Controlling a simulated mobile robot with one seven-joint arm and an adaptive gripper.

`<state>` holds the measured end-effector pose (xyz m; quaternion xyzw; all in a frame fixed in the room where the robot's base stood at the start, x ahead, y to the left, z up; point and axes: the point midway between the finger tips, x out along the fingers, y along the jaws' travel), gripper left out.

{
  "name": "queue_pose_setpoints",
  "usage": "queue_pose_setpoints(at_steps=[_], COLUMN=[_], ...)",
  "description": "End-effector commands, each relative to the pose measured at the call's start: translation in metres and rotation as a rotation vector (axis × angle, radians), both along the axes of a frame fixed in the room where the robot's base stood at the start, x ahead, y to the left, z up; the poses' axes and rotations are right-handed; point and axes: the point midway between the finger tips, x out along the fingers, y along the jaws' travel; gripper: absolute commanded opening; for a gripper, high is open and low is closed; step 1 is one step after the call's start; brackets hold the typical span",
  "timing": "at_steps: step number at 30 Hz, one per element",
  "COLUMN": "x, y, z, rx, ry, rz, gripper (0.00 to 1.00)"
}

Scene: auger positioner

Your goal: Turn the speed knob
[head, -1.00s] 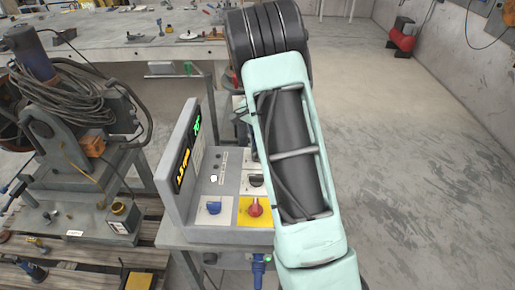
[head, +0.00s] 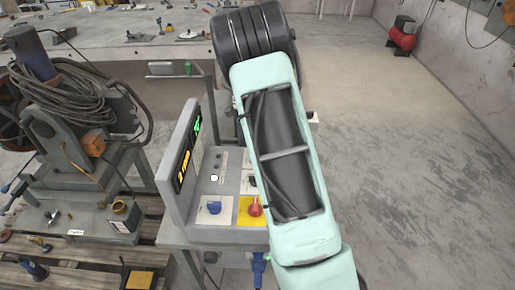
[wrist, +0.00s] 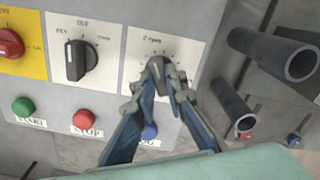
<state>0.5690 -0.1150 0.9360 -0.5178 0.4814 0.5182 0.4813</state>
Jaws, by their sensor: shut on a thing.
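The speed knob (wrist: 157,68) is a dark knob on a white dial plate (wrist: 181,48) marked rpm, at the top middle of the wrist view. My gripper (wrist: 159,86) is at the knob with one fingertip on each side, shut on it. In the head view my arm hides the gripper and this knob. The control box (head: 228,234) stands on a stand, with an upright display panel (head: 186,145) showing yellow and green digits.
Beside the speed knob are a black REV/OFF selector (wrist: 78,60) and a red knob (wrist: 10,43) on a yellow plate. Below are green (wrist: 23,106), red (wrist: 87,121) and blue (wrist: 149,130) buttons. Grey tubes (wrist: 275,55) jut out on the right.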

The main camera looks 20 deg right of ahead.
Motion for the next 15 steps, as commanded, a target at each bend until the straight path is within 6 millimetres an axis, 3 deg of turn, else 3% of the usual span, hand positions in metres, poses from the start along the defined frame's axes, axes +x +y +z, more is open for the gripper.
queue_pose_setpoints(at_steps=[8, 9, 13, 15], x=[0.0010, 0.0010, 0.0008, 0.0006], y=[-0.0003, -0.0003, -0.0002, -0.0003], z=[0.0010, 0.0010, 0.0008, 0.0006], rx=[-0.001, -0.001, -0.001, -0.001], ry=[-0.003, -0.003, -0.002, -0.002], rz=[0.001, 0.001, 0.001, 0.001], gripper=[0.00, 0.15, 0.29, 0.29])
